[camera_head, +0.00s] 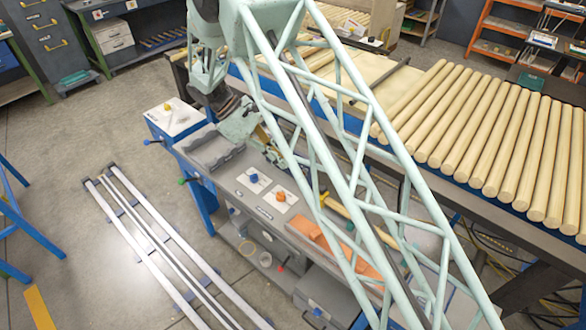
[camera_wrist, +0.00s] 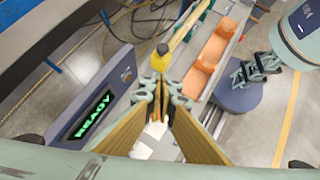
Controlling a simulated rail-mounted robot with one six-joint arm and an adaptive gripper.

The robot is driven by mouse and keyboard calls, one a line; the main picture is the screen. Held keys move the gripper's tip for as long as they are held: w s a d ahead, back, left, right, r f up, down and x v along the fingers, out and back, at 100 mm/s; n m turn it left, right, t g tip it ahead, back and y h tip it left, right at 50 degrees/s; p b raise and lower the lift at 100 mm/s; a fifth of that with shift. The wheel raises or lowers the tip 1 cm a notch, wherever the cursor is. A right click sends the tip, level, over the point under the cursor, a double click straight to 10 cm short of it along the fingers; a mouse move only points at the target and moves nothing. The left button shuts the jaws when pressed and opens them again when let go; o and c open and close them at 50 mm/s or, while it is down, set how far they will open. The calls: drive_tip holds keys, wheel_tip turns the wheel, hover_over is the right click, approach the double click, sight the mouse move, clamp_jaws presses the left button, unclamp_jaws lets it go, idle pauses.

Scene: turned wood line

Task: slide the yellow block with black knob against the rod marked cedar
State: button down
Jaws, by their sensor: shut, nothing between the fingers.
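In the wrist view a small yellow block (camera_wrist: 160,63) with a black knob (camera_wrist: 162,48) on it shows just beyond my fingertips. My gripper (camera_wrist: 161,88) is shut and empty, its tips close to the block; I cannot tell whether they touch. A pale wooden rod (camera_wrist: 188,27) runs away from the block toward the upper right. A pale rod (camera_head: 352,215) also shows in the head view, partly behind my lattice arm. No cedar marking is readable on it. In the head view my gripper is mostly hidden among the bench equipment.
A panel with a green READY display (camera_wrist: 92,114) stands left in the wrist view. Orange cradles (camera_wrist: 207,58) lie beside the rod. The bench panel (camera_head: 256,195) bears blue and orange knobs. A conveyor of pale rods (camera_head: 480,140) runs behind.

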drive_tip(key=d+r+x, duration=0.1)
drive_tip(key=d+x, duration=0.1)
drive_tip(key=x, duration=1)
drive_tip(key=shift+s+d+p, duration=0.2)
drive_tip(key=shift+p, duration=0.15)
drive_tip(key=shift+r, duration=0.1)
drive_tip(key=shift+s+d+b, duration=0.25)
drive_tip(key=shift+d+b, duration=0.05)
drive_tip(key=shift+d, duration=0.4)
